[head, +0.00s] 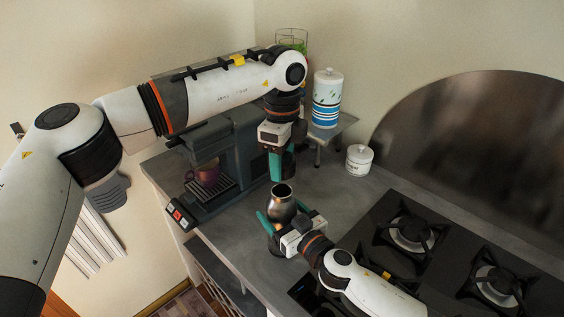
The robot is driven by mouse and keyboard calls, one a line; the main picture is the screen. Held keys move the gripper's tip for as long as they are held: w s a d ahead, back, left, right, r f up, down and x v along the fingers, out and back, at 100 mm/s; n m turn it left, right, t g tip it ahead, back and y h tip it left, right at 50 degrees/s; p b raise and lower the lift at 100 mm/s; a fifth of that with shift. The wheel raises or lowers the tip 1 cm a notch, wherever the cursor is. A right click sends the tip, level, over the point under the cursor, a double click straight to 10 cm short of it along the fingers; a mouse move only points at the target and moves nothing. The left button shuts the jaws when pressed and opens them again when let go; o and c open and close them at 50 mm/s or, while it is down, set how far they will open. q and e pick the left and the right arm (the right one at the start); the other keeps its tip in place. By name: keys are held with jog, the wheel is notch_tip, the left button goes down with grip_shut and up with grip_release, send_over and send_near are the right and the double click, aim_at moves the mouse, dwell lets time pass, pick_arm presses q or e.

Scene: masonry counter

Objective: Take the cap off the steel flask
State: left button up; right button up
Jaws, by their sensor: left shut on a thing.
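The steel flask (282,203) stands upright on the grey counter, and its dark round mouth shows at the top with no cap on it. My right gripper (281,215) has its teal fingers on both sides of the flask's body and is shut on it. My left gripper (276,168) points down above the flask, with a gap between its fingertips and the flask's mouth. It is shut on the cap, which is mostly hidden by the teal fingers. The flask's lower part is partly hidden by the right gripper.
A coffee machine (222,150) with a purple mug (207,173) stands at left. A blue-and-white canister (326,99) is on a small shelf behind; a white lidded jar (359,160) stands nearby. A gas hob (440,250) fills the right. Counter between flask and jar is clear.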

jog(key=shift+o, duration=1)
